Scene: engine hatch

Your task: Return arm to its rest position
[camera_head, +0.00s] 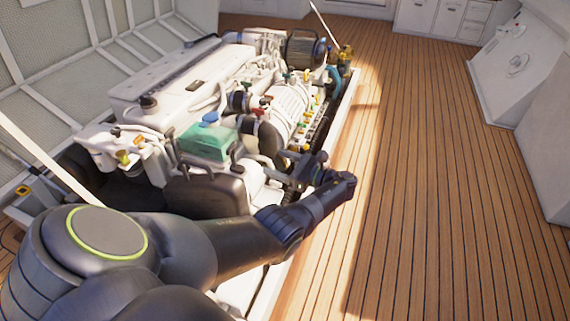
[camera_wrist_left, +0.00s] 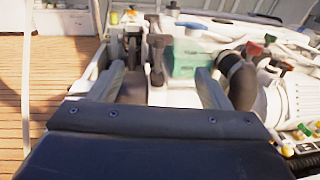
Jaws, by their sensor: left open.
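My left arm comes in from the lower left in the head view and bends back at the wrist. My left gripper (camera_head: 288,178) is beside the near right side of the white engine (camera_head: 165,80), pointing left towards it. In the left wrist view my left gripper (camera_wrist_left: 160,84) shows two fingers spread apart with nothing held between them. Beyond the fingers is a green box with a blue cap (camera_wrist_left: 190,58), which also shows on the engine in the head view (camera_head: 208,141). I cannot tell whether a finger touches the engine. My right gripper is not in view.
The engine sits in an open hatch with a white rim (camera_head: 340,105). A raised hatch panel (camera_head: 60,50) stands at the left. A dark hose (camera_wrist_left: 240,82) is near the right finger. The wooden deck (camera_head: 430,180) is clear on the right, with a white console (camera_head: 520,65) beyond.

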